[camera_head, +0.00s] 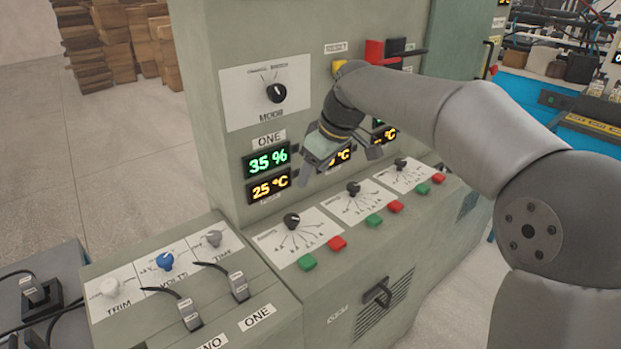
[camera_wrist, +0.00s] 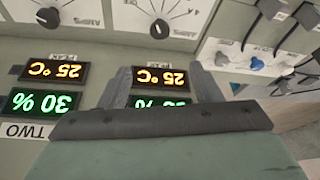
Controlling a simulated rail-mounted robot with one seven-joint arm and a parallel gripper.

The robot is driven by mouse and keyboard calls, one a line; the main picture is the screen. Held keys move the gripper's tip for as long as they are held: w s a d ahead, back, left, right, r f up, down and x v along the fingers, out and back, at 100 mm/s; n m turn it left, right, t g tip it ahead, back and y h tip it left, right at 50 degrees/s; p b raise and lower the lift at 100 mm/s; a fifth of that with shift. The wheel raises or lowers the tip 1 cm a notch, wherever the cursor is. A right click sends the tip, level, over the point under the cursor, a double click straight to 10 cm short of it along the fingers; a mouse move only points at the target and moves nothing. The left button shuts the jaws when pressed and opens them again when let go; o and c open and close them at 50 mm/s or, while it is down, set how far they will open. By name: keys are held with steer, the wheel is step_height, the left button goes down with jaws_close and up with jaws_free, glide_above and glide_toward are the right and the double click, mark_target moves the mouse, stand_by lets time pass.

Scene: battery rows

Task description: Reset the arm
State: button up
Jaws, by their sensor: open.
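My gripper (camera_head: 340,166) is in front of the green-grey cabinet (camera_head: 232,50), close to the row of displays and above the sloping dial panel. Its two fingers are spread apart, with nothing between them. In the wrist view, my gripper (camera_wrist: 163,80) shows upside-down displays between and beside its fingers. My arm reaches in from the right of the head view and bends down at the wrist. It hides part of the displays behind it.
Display ONE (camera_head: 267,161) reads 35 % and 25 °C. Knobs (camera_head: 291,220) and red and green buttons line the sloping panel below. A yellow button (camera_head: 338,66), a red block (camera_head: 374,51) and a lever are near my arm. Open floor (camera_head: 100,130) lies left.

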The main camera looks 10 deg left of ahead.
steer(key=shift+d, duration=0.1)
steer(key=s+d+f+m+h+p, duration=0.1)
steer(key=s+d+f+m, duration=0.2)
steer(key=s+d, duration=0.6)
steer(key=s+d+f+m+g+h+p, duration=0.1)
steer(key=s+d+f+m, duration=0.3)
steer(key=s+d, duration=0.5)
steer(key=s+d+f+m+h+p, duration=0.1)
steer(key=s+d+f+m+p, duration=0.2)
steer(key=s+d+m, duration=0.3)
steer(key=s+d, duration=0.3)
steer(key=s, duration=0.1)
steer(key=shift+f+h, duration=0.15)
steer(key=shift+h, duration=0.25)
